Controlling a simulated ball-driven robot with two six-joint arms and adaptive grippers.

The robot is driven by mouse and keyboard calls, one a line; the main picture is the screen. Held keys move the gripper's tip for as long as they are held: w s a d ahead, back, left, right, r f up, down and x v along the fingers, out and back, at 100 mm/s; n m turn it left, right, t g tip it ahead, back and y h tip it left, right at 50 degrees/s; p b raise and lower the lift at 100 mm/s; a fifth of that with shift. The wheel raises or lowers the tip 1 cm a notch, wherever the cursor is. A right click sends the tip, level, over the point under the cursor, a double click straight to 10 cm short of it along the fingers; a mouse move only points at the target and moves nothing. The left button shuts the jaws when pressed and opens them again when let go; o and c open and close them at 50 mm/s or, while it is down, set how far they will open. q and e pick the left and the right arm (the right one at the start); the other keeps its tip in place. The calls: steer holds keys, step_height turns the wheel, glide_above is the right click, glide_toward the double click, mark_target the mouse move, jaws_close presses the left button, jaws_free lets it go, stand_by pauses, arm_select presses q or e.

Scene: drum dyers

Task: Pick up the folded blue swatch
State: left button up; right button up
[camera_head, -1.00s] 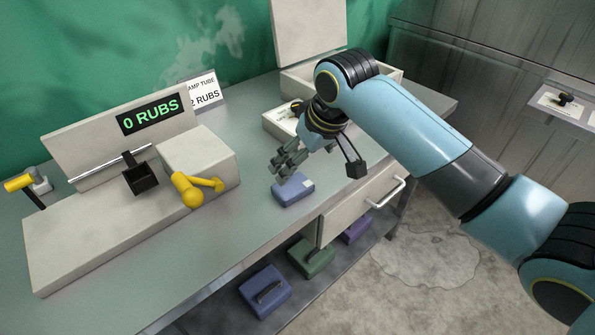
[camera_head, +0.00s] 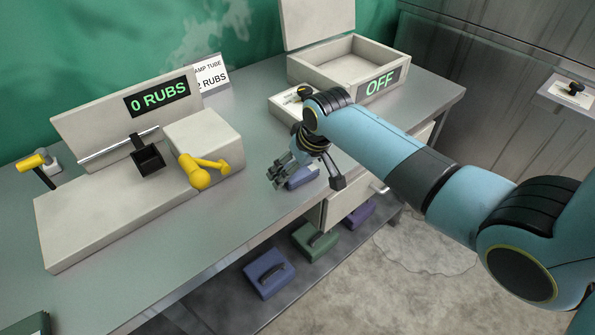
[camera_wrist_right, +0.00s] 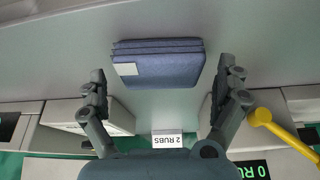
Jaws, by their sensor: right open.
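The folded blue swatch (camera_head: 302,178) lies on the grey bench near its front edge, partly hidden by my right gripper (camera_head: 307,180). In the right wrist view the swatch (camera_wrist_right: 160,68) shows several folded layers and a pale label on one corner. My right gripper (camera_wrist_right: 163,78) is open and empty, with one finger to each side of the swatch and a gap at both sides. In the head view it is just over the swatch; I cannot tell the exact height left. My left gripper is not in view.
A pale machine with a "0 RUBS" display (camera_head: 157,96) and a yellow crank (camera_head: 201,174) stands left. An open box marked "OFF" (camera_head: 380,83) stands behind the gripper. A drawer front (camera_head: 350,203) lies below the bench edge. Green (camera_head: 314,242) and blue (camera_head: 268,272) cases sit on the lower shelf.

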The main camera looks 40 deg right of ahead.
steer(key=shift+c, duration=0.4)
steer(key=c, duration=1)
steer(key=shift+r, duration=0.1)
